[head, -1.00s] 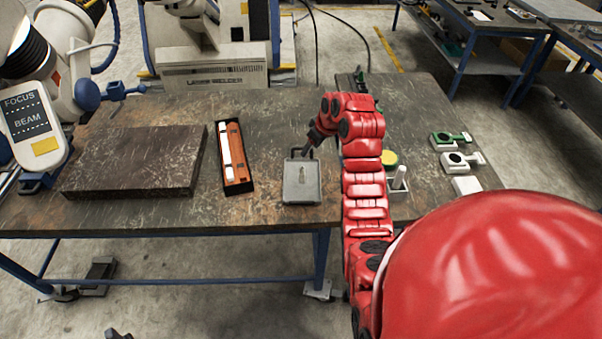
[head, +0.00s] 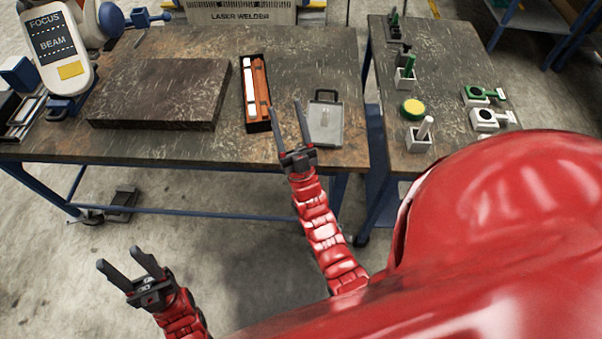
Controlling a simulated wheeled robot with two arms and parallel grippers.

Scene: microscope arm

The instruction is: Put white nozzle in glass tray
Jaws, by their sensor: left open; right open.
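The glass tray (head: 350,133), a grey see-through tray with a dark handle, lies on the left table near its right edge. A small pale item (head: 325,117) shows inside it, too small to identify surely. A white cylindrical nozzle (head: 425,127) stands tilted in a white block holder on the right table. My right gripper (head: 284,106) is open and empty, just left of the tray and apart from it. My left gripper (head: 118,257) is open and empty, low over the floor in front of the table.
A black case with an orange insert (head: 260,84) lies left of the tray. A dark slab (head: 160,92) is farther left. The right table also holds a yellow-topped round piece (head: 412,109), a green piece in a holder (head: 405,72) and white and green clamps (head: 484,118). A gap separates the tables.

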